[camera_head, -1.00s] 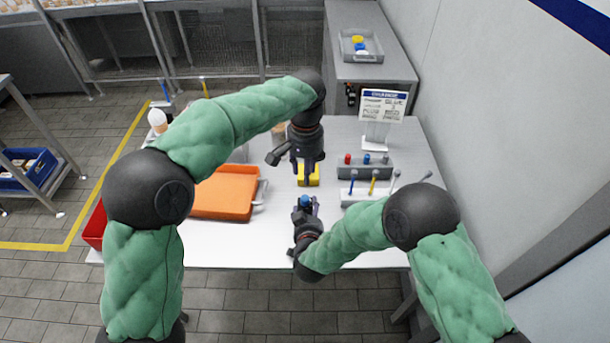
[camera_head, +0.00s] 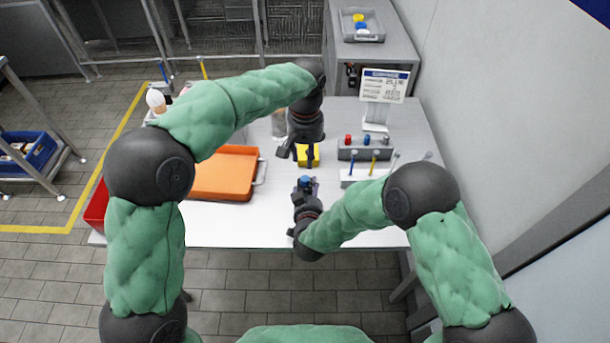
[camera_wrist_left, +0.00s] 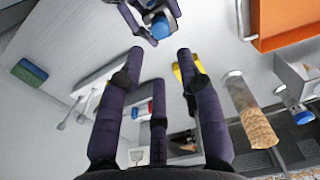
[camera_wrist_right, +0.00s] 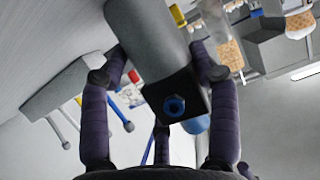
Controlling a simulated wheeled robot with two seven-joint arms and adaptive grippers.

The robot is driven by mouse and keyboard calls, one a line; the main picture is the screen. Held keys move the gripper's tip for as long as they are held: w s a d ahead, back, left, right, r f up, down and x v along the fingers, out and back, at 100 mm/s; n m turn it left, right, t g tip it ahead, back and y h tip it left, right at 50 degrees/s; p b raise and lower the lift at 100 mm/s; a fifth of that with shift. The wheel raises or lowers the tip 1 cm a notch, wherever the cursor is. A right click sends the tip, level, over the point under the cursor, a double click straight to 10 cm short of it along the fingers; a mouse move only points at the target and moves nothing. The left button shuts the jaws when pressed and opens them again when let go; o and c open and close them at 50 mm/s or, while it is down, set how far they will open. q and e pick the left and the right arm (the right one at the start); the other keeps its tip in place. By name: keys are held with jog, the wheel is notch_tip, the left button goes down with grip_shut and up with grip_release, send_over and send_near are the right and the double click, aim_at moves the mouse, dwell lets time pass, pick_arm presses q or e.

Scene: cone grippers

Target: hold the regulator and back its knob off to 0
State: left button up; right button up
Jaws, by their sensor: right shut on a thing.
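The regulator is a grey body with a dark end and a blue-ringed port in the right wrist view (camera_wrist_right: 150,45). My right gripper (camera_head: 308,186) is shut on it above the table's front part. The blue knob (camera_wrist_left: 160,26) shows between the right gripper's fingers at the top of the left wrist view and as a small blue spot in the head view (camera_head: 305,181). My left gripper (camera_head: 309,158) is open and empty, fingers pointing down, beyond the right one. In the left wrist view its fingertips (camera_wrist_left: 160,62) are apart from the knob. The knob's markings cannot be read.
A yellow block (camera_head: 313,152) stands just behind my left gripper. An orange tray (camera_head: 225,172) lies at the left. A grey rack with coloured plugs (camera_head: 364,151), a white rack with rods (camera_head: 359,174) and a sign (camera_head: 384,87) stand at the right. White table is clear around my right gripper.

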aim_at(305, 179)
pick_arm(q)
notch_tip(305, 179, down, 10)
jog(key=shift+r, duration=0.25)
grip_shut()
